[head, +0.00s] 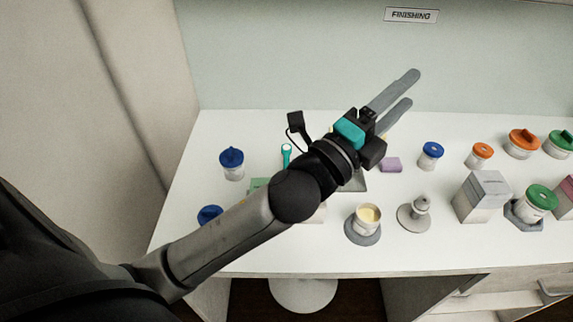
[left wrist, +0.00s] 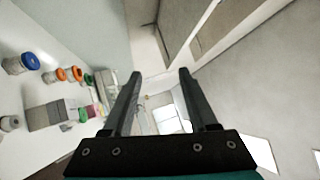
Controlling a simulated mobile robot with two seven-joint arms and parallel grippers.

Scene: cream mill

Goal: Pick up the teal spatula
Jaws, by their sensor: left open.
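A slim teal item with a rounded end (head: 286,155), which looks like the teal spatula, lies on the white table left of my left forearm in the head view. Its lower part is hidden behind my arm or a green item. My left gripper (head: 411,89) is open and empty, held above the table and pointing to the back right, well away from the teal item. In the left wrist view the two fingers (left wrist: 160,75) are apart with nothing between them. The spatula does not show there. My right gripper is not in view.
Blue-lidded jars (head: 232,163) stand at the left. A cup of cream (head: 367,220), a grey metal piece (head: 415,212), a grey box (head: 481,196) and several lidded jars (head: 431,155) stand to the right. A purple block (head: 391,165) lies near my wrist.

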